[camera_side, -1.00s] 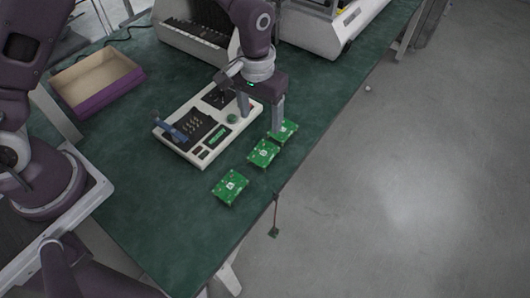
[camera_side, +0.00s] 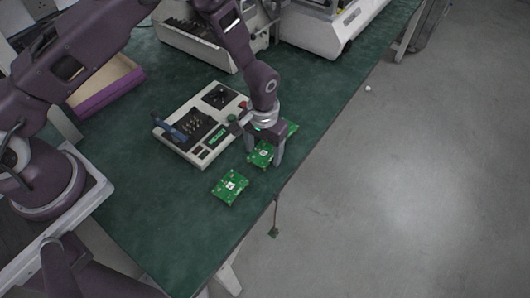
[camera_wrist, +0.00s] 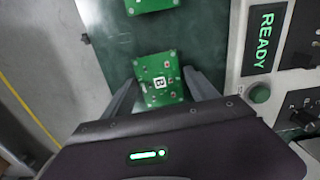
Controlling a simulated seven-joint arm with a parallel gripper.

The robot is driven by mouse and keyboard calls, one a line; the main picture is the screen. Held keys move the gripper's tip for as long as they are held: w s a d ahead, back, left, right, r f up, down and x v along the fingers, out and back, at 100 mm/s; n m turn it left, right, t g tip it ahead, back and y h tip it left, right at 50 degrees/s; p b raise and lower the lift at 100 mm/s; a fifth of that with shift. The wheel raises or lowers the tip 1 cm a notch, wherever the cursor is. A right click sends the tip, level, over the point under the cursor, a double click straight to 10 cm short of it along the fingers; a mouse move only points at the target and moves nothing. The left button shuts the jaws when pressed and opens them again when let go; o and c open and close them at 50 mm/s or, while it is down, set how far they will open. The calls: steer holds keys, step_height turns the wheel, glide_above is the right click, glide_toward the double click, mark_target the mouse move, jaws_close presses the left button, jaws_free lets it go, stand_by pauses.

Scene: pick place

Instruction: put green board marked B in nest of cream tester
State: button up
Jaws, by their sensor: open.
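The green board marked B (camera_wrist: 158,74) lies flat on the green table and shows between my fingers in the wrist view, its letter readable on a white square. In the side view this is the middle board (camera_side: 261,155), partly hidden by my gripper. My gripper (camera_side: 264,162) is open and empty, with a finger on either side of that board; I cannot tell how high the tips are above the table. It also shows in the wrist view (camera_wrist: 165,92). The cream tester (camera_side: 178,152) stands left of the boards, with a dark nest area (camera_side: 219,96) at its far end.
Another green board (camera_side: 230,187) lies nearer the camera, and a third (camera_side: 292,128) lies beyond my gripper, partly hidden. A purple-edged box (camera_side: 107,92) stands at the left. Large machines (camera_side: 335,28) stand at the back. The table edge runs close to the boards' right.

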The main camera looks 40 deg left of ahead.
mark_target(264, 153)
steer(key=c, duration=1)
steer(key=shift+o, duration=0.2)
steer(key=shift+r, duration=3.05)
steer(key=a+r, duration=0.1)
steer(key=a, duration=0.3)
steer(key=a+r, duration=0.1)
steer(key=a, duration=0.3)
steer(key=s+a+r, duration=0.1)
steer(key=a, duration=0.3)
steer(key=shift+a+r, duration=0.3)
steer(key=shift+a, duration=0.1)
steer(key=s+a+r, duration=0.2)
steer(key=s+a, duration=0.2)
steer(key=a, duration=0.4)
steer(key=shift+m, duration=0.4)
steer(key=shift+a+f, duration=0.2)
steer(key=shift+f, duration=3.15)
